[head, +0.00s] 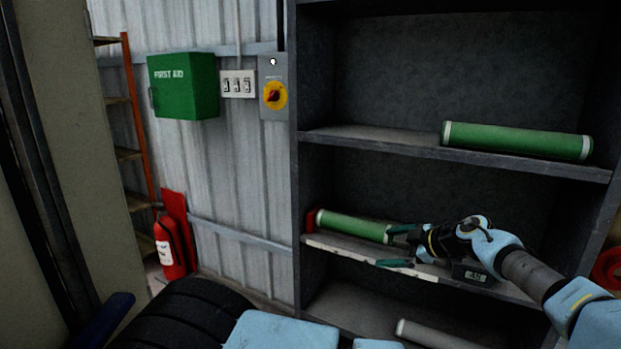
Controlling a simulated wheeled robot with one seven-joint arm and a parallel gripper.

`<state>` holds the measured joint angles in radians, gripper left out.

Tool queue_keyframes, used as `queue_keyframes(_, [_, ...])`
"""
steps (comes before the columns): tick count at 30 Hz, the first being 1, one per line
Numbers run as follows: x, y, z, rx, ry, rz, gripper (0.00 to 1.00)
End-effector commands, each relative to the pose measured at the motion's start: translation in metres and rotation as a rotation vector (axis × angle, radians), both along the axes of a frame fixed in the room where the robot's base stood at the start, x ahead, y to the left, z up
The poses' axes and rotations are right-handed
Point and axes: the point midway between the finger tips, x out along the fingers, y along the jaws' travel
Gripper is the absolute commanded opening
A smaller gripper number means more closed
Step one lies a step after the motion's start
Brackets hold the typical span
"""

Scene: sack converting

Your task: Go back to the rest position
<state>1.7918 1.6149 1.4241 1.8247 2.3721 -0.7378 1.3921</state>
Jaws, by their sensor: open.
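My gripper (385,247) reaches in from the right at the middle shelf (325,243), its two teal fingers spread apart. A green roll (350,225) with a pale left end lies on this shelf, and its right end is close to the upper finger. The lower finger is in front of the shelf's front edge. Nothing shows held between the fingers. I cannot tell whether the upper finger touches the roll. My arm and wrist hide the right part of the middle shelf.
Another green roll (515,141) lies on the upper shelf. A grey roll (430,335) shows low down. A red block (310,220) and a small digital display (474,274) are at the middle shelf. A fire extinguisher (168,245) and first aid box (184,86) are left.

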Motion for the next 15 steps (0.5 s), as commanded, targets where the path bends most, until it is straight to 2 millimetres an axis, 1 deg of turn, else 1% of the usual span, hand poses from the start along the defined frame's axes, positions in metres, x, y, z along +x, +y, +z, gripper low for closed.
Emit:
queue_keyframes(1, [0.003, 0.007, -0.004, -0.038, 0.003, 0.027, 1.0])
queue_keyframes(11, [0.017, 0.037, -0.033, -0.303, -0.012, 0.203, 1.0])
queue_keyframes(15, [0.024, 0.056, -0.048, -0.48, -0.04, 0.339, 1.0])
